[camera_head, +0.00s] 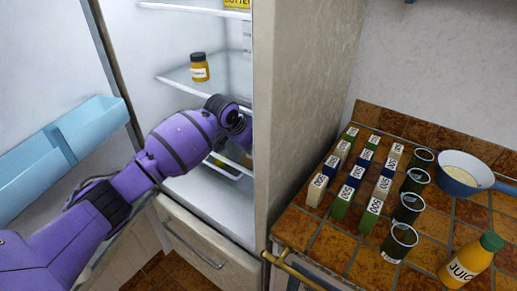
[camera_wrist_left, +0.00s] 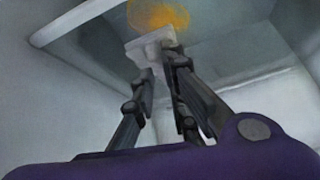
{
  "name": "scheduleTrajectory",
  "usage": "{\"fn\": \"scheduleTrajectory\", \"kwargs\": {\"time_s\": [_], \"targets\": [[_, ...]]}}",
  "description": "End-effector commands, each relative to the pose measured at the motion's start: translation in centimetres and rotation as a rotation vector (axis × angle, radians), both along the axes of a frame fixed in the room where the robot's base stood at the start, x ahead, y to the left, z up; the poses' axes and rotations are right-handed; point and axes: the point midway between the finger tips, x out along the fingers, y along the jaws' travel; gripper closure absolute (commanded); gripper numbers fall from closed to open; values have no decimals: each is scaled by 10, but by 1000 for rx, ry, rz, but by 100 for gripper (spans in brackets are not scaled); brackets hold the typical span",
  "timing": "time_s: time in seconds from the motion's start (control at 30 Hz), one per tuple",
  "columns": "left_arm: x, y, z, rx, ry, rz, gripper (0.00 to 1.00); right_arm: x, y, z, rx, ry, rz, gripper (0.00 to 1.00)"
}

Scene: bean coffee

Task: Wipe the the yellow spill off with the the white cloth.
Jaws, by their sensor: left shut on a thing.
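The yellow spill (camera_wrist_left: 160,13) is an orange-yellow patch on a grey surface inside the fridge, at the top of the left wrist view. The white cloth (camera_wrist_left: 138,46) shows as a flat pale piece just below the spill in that view, overlapping its lower edge. My left gripper (camera_wrist_left: 160,62) is shut on the cloth. I cannot tell whether the cloth touches the spill. In the head view my left arm reaches into the open fridge. Its fingers, the cloth and the spill cannot be made out there. My right gripper is not in view.
A yellow jar (camera_head: 199,68) stands on a fridge shelf (camera_head: 178,78) above my left forearm. The fridge side wall (camera_head: 300,110) stands close right of my wrist. The counter holds several lettered blocks, dark cups, a blue pan (camera_head: 462,178) and a juice bottle (camera_head: 470,262).

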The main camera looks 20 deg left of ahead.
Motion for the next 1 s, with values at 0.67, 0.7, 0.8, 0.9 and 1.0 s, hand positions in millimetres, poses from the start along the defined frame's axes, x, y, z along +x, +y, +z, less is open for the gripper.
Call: {"fn": "scheduleTrajectory", "kwargs": {"time_s": [0.67, 0.7, 0.8, 0.9, 1.0], "targets": [[21, 58, -1, -1, 0, 2, 100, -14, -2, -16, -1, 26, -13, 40], [22, 60, -1, -2, 1, 1, 100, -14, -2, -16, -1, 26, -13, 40], [23, 63, 0, -1, 0, -1, 100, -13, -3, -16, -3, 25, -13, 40], [23, 64, 0, -1, 0, -1, 100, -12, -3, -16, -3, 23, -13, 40], [23, 64, 0, 0, -1, 0, 100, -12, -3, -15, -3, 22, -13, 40]]}}
